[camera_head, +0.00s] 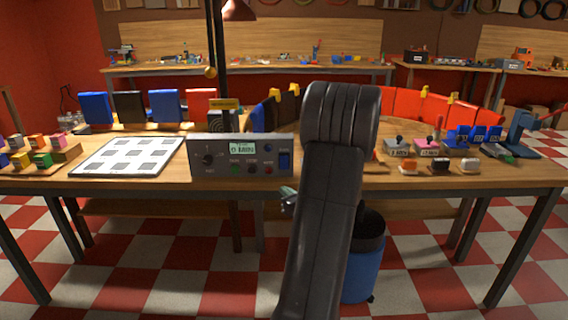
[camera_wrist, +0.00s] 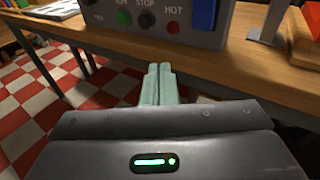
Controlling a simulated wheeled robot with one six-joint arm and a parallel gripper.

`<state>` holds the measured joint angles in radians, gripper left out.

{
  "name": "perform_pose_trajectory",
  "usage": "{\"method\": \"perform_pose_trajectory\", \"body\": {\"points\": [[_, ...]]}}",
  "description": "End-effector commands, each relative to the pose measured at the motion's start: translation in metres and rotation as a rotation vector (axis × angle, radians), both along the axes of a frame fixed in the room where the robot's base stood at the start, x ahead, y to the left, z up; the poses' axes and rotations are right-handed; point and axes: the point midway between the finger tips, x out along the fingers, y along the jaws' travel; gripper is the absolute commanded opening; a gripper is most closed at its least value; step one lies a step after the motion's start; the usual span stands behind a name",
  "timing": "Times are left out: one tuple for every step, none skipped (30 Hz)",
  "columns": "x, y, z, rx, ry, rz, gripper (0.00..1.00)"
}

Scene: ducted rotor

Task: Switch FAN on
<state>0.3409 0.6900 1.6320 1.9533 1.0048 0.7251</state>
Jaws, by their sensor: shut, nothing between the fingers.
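A grey control box (camera_head: 241,166) stands at the front of the table, with a small display reading "0 MIN", a dark knob (camera_head: 208,160) at left and a blue rocker switch (camera_head: 284,160) at right. In the wrist view the box's lower front shows a green button (camera_wrist: 124,18), a dark button (camera_wrist: 146,19), a red button (camera_wrist: 173,27) and the blue switch (camera_wrist: 204,14). I cannot read a FAN label. My gripper (camera_wrist: 160,68) is shut and empty, its pale green fingers apart from the box and below it. In the head view it shows beside my arm (camera_head: 287,197), below the switch.
The wooden table's front edge (camera_wrist: 110,45) lies close to my fingers. A white board with grey squares (camera_head: 128,156) lies left of the box. Coloured blocks (camera_head: 40,158) sit at far left. Small labelled blocks (camera_head: 430,150) stand at right. A blue bin (camera_head: 362,270) is under the table.

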Motion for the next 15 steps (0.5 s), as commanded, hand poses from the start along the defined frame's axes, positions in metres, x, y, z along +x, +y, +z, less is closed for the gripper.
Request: {"method": "perform_pose_trajectory", "body": {"points": [[0.0, 0.0, 0.0, -0.001, -0.001, 0.0, 0.0], [0.0, 0.0, 0.0, -0.001, 0.0, 0.001, 0.0], [0.0, 0.0, 0.0, -0.001, 0.0, 0.001, 0.0], [0.0, 0.0, 0.0, -0.002, 0.0, 0.001, 0.0], [0.0, 0.0, 0.001, -0.002, 0.0, 0.001, 0.0], [0.001, 0.0, 0.001, -0.002, 0.0, 0.001, 0.0], [0.002, 0.0, 0.002, -0.002, 0.0, 0.002, 0.0], [0.003, 0.001, 0.003, -0.002, 0.0, 0.002, 0.0], [0.005, 0.001, 0.005, -0.003, -0.001, 0.002, 0.0], [0.008, 0.001, 0.007, -0.003, -0.001, 0.002, 0.0], [0.011, 0.001, 0.009, -0.004, -0.001, 0.002, 0.0], [0.015, 0.001, 0.011, -0.004, -0.001, 0.002, 0.0], [0.018, 0.001, 0.013, -0.003, 0.0, 0.003, 0.0], [0.022, 0.001, 0.015, -0.004, -0.001, 0.003, 0.0], [0.027, 0.001, 0.018, -0.003, -0.002, 0.003, 0.0]]}}
